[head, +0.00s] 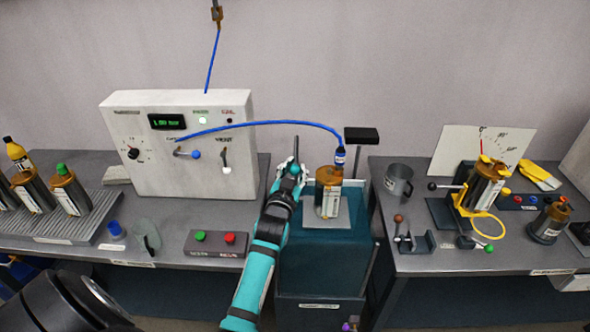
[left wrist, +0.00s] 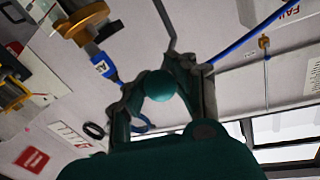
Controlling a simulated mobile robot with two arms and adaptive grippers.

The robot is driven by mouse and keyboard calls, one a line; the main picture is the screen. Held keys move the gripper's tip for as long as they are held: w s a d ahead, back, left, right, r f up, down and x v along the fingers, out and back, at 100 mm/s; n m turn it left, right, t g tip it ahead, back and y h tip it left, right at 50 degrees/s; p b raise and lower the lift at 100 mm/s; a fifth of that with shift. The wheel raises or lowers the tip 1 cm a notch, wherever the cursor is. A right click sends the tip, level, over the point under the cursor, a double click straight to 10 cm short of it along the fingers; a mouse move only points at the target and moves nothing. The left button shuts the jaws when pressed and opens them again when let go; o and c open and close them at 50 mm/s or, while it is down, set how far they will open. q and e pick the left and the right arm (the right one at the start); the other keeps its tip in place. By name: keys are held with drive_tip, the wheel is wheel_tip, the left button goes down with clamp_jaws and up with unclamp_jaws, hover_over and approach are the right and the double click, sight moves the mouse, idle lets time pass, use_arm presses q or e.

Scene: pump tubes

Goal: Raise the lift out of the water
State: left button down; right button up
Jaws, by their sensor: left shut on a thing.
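A dark teal tank (head: 320,265) stands in the gap between the two benches. A metal canister (head: 330,203) with a copper top stands upright on a light grey plate (head: 322,222) at the tank's top. I cannot make out the water surface. My left gripper (head: 292,170) is beside the canister, to its left, shut on a teal ball knob (left wrist: 160,85). The knob sits between the fingers in the left wrist view. A blue labelled connector (head: 340,158) is at the canister's top; it also shows in the wrist view (left wrist: 103,66). My right gripper is not in view.
A blue hose (head: 270,122) arches from the white panel (head: 180,165) to the connector. A black pad (head: 361,135) stands behind the tank. The right bench holds a mug (head: 398,180) and a yellow-clamped canister (head: 483,185). A button box (head: 215,243) is left of my arm.

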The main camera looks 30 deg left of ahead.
use_arm(q)
drive_tip(key=c, duration=1.4)
unclamp_jaws()
drive_tip(key=shift+r, duration=0.4)
drive_tip(key=shift+c, duration=0.2)
drive_tip(key=o, duration=0.5)
drive_tip(key=shift+s, duration=0.15)
drive_tip(key=shift+c, duration=0.2)
drive_tip(key=shift+f, duration=0.15)
drive_tip(key=shift+s+d, duration=0.1)
drive_tip(key=shift+s, duration=0.1)
drive_tip(key=v, duration=0.7)
